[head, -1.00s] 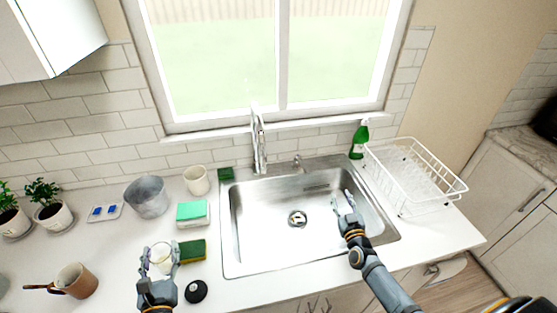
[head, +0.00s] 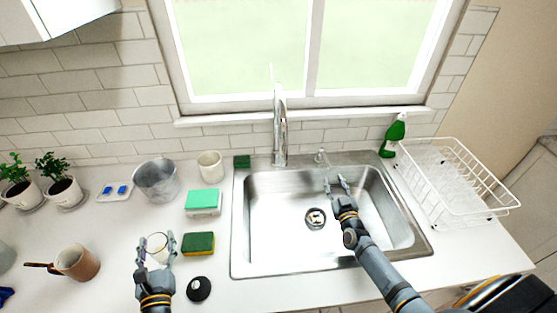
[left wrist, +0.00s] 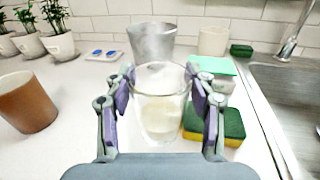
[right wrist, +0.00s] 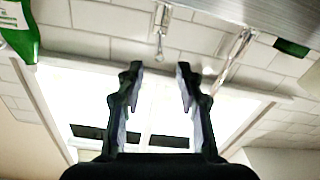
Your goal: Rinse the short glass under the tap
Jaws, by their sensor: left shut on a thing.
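The short clear glass (left wrist: 160,112) stands upright between the fingers of my left gripper (left wrist: 161,85), which is shut on it. In the head view the glass (head: 158,247) is over the counter left of the sink; I cannot tell whether its base touches the counter. The left gripper (head: 154,243) partly hides it there. The chrome tap (head: 280,130) rises behind the sink (head: 270,225). My right gripper (head: 335,184) is open and empty over the sink's back right part; its parted fingers show in the right wrist view (right wrist: 158,75).
Beside the glass are a green-yellow sponge (head: 198,244) and a black round object (head: 199,289). Behind stand a sponge box (head: 203,203), a cream cup (head: 210,164) and a grey bucket (head: 156,181). A brown pot (head: 77,262) is left; a white dish rack (head: 455,185) is right.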

